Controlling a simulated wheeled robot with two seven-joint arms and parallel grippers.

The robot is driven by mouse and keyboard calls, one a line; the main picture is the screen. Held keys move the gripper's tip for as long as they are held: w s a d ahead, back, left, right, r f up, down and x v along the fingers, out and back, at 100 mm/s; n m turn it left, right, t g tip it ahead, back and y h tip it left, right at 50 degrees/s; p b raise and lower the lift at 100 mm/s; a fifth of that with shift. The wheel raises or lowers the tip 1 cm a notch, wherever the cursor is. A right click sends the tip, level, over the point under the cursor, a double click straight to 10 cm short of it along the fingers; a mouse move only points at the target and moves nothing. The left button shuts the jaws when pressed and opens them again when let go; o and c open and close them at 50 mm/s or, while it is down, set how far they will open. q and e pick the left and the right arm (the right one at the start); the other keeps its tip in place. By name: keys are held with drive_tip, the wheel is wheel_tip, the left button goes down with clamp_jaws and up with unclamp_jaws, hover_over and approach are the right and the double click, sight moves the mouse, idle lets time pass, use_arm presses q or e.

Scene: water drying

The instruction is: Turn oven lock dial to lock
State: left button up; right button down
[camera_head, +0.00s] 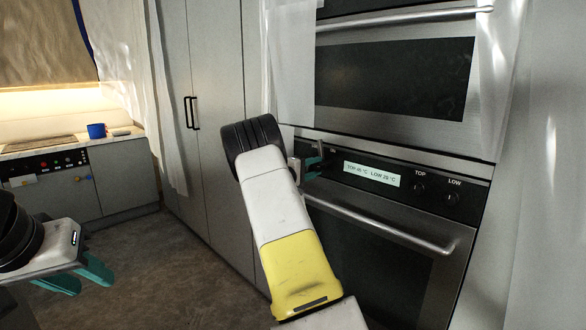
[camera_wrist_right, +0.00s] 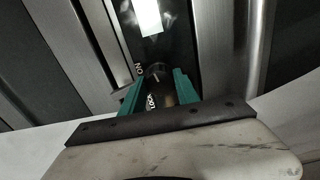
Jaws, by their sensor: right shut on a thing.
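The oven (camera_head: 390,270) is built into the wall at the right, with a black control strip and a lit display (camera_head: 372,174). Its lock dial (camera_wrist_right: 157,76) is a dark round knob in the right wrist view, with "ON" and "LOCK" printed beside it. A pale mark shows on the knob. My right gripper (camera_wrist_right: 158,92) is shut on the dial, one teal finger on each side. In the head view my right gripper (camera_head: 311,163) is at the left end of the strip, and my arm hides the dial. My left gripper (camera_head: 92,284) is open and empty at the lower left.
TOP (camera_head: 419,188) and LOW (camera_head: 453,199) knobs sit right of the display. The oven handle (camera_head: 385,226) sticks out below the strip. An upper oven (camera_head: 395,80) is above. White curtains hang on both sides. A counter with a blue mug (camera_head: 97,131) stands far left. The floor between is clear.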

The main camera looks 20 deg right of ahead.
drive_tip(key=shift+m, duration=1.1)
drive_tip(key=shift+f, duration=0.1)
drive_tip(key=c, duration=0.9)
unclamp_jaws()
drive_tip(key=shift+a, duration=0.1)
drive_tip(key=v, duration=0.7)
drive_tip(key=shift+s+a, duration=0.15)
drive_tip(key=shift+a, duration=0.15)
